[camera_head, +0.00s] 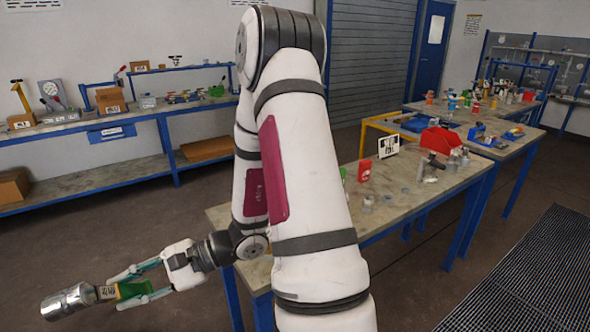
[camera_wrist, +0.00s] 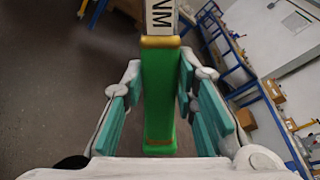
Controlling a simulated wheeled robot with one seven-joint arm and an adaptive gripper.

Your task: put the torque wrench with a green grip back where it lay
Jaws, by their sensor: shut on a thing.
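The torque wrench has a green grip (camera_wrist: 160,92), with a gold-coloured band and a white shaft marked "NM" beyond it in the wrist view. My gripper (camera_wrist: 160,82) is shut on the green grip, with its teal finger pads on either side. In the head view my gripper (camera_head: 136,283) is at the lower left, out over the floor and clear of the tables. There the torque wrench (camera_head: 68,301) points left, its silver head foremost. I cannot tell from these frames where the wrench lay before.
My arm hides part of the near workbench (camera_head: 402,206), which carries a red box (camera_head: 364,170) and small metal parts. A shelf bench (camera_head: 95,117) with cardboard boxes stands along the left wall. Another table (camera_head: 500,152) is crowded at the back right. Open floor lies at the left.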

